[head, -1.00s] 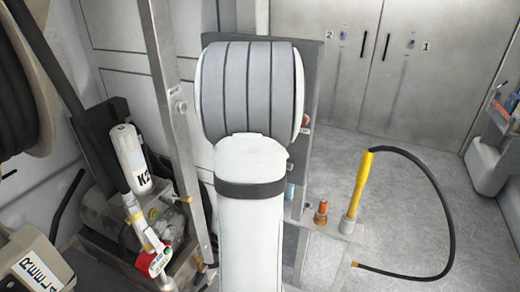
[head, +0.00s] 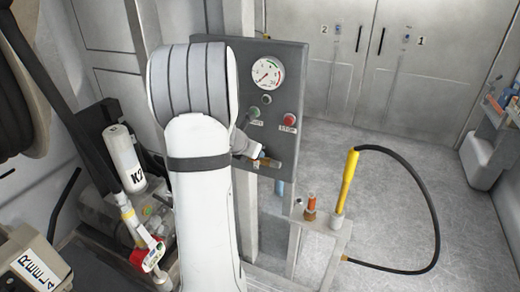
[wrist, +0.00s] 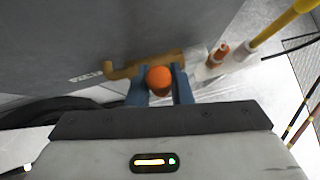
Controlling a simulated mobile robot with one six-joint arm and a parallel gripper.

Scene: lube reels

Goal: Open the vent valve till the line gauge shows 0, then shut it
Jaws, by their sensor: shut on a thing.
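The vent valve shows as a brass pipe piece (wrist: 122,70) with a round orange knob (wrist: 159,79), low on the grey panel. My gripper (wrist: 159,90) has its blue fingers on either side of the knob and is shut on it. In the head view my gripper (head: 261,155) is small and partly hidden by my arm, beside the brass fitting (head: 273,163). The line gauge (head: 267,73) is a round white dial at the panel's top. Its needle appears to point to the lower left, but the exact reading is too small to tell.
The panel (head: 293,95) also carries a red STOP button (head: 289,119) and a green button (head: 254,113). A yellow-handled hose (head: 349,180) and an orange-topped fitting (head: 311,203) stand on a rack to the right. The floor before the doors is clear.

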